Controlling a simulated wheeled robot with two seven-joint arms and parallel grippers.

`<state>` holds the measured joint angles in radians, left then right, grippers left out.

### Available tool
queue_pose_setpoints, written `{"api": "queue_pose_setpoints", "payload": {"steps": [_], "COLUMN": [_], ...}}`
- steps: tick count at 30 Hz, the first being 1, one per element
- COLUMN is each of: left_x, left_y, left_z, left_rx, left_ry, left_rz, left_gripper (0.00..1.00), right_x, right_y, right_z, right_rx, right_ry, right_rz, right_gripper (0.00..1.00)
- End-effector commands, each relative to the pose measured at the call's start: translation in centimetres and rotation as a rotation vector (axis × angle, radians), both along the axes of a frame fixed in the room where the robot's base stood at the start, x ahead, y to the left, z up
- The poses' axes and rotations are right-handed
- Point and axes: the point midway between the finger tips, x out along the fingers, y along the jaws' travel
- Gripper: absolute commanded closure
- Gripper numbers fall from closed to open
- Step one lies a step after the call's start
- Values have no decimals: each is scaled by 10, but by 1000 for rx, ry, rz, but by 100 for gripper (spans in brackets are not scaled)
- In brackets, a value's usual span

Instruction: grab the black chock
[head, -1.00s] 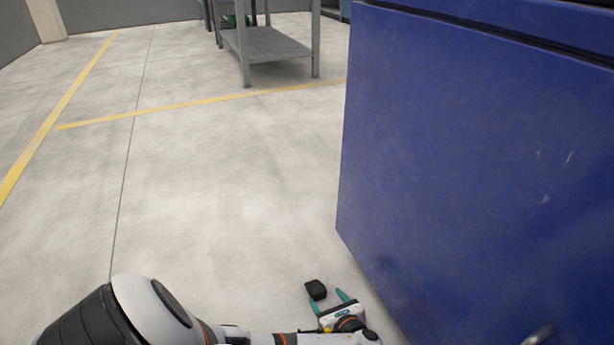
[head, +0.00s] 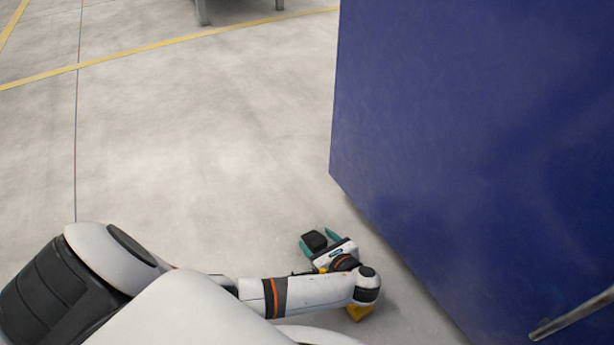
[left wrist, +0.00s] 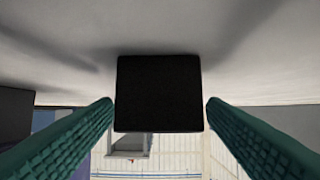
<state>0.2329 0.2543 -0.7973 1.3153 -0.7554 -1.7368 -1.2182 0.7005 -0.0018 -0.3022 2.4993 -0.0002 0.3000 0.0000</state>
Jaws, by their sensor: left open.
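The black chock (head: 314,241) is a small dark block on the grey floor near the base of the blue cabinet. My left gripper (head: 320,241) is down at the floor, with its two teal fingers open on either side of the chock. In the left wrist view the chock (left wrist: 158,93) stands between the open fingers (left wrist: 158,112). A narrow gap shows on each side of it there. My right gripper is not in view.
The large blue cabinet (head: 460,130) stands close on the right of the left gripper. The floor (head: 190,140) to the left is clear, with yellow lines farther back.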

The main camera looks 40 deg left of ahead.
Motion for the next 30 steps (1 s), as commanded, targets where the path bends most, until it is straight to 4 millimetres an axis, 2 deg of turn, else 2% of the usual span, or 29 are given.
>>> {"api": "queue_pose_setpoints", "payload": {"steps": [7, 8, 15, 17, 25, 30], "left_x": [0, 0, 0, 0, 0, 0], "left_y": [-1, -1, -1, -1, -1, -1], "left_z": [0, 0, 0, 0, 2, 15], "left_rx": [0, 0, 0, 0, 0, 0], "left_ry": [0, 0, 0, 0, 0, 0], "left_rz": [-1, -1, 0, 0, 0, 0], "left_gripper": [34, 37, 76, 84, 84, 84], "right_x": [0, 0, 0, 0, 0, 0], "right_y": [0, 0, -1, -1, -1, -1], "right_z": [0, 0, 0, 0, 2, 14], "right_rx": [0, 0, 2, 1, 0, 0], "right_ry": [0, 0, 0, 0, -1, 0], "right_rz": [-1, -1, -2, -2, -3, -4], "right_gripper": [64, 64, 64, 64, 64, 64]}}
